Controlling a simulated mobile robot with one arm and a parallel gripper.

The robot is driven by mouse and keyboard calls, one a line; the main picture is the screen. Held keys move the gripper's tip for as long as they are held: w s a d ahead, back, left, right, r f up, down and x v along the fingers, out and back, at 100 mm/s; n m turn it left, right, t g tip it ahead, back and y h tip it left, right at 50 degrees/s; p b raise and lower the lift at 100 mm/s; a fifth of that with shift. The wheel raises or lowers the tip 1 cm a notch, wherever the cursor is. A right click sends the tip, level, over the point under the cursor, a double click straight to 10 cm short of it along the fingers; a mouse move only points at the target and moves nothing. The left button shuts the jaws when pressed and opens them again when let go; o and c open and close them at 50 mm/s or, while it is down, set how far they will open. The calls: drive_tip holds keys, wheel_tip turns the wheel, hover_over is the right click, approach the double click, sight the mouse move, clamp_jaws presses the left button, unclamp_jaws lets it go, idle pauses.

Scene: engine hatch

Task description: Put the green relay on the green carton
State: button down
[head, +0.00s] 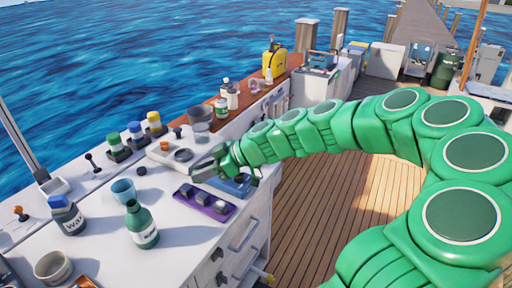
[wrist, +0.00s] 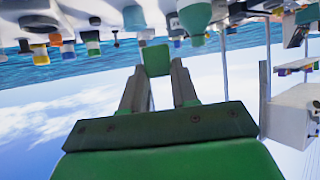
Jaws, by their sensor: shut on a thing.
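My gripper (wrist: 157,72) is shut on a green block, which I take to be the green relay (wrist: 156,58), held between the two fingertips in the wrist view. In the head view my gripper (head: 214,166) is above the white counter, by a blue tray (head: 238,186); the relay cannot be made out there. I cannot pick out the green carton for certain. A dark jar with a green top (head: 113,140) stands at the counter's back edge, beside similar blue and yellow ones.
A purple tray (head: 222,211) with dark blocks lies in front of my gripper. A green bottle (head: 142,226), a blue cup (head: 123,190) and a blue-capped bottle (head: 68,216) stand on the left. A white dish (head: 165,157) is left of my gripper. The counter's front is partly clear.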

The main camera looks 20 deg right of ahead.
drive_tip(key=w+d+r+m+t+h, duration=0.25)
drive_tip(key=w+d, duration=0.25)
drive_tip(key=d, duration=0.5)
drive_tip(key=w+d+r+m+t+h, duration=0.1)
drive_tip(key=w+d+r+m+t, duration=0.2)
drive_tip(key=d, duration=0.8)
drive_tip(key=w+f, duration=0.3)
drive_tip(key=w, duration=0.1)
drive_tip(key=w+d+f, duration=0.1)
drive_tip(key=w+f, duration=0.2)
drive_tip(key=w, duration=0.2)
drive_tip(key=w+f, duration=0.3)
drive_tip(key=w, duration=0.2)
drive_tip(key=shift+d+f, duration=0.25)
drive_tip(key=shift+f, duration=0.1)
drive_tip(key=shift+w+f, duration=0.55)
drive_tip(key=shift+f, duration=1.6)
drive_tip(key=c, duration=0.9)
unclamp_jaws()
drive_tip(key=shift+f, duration=0.1)
drive_tip(key=shift+o, duration=0.2)
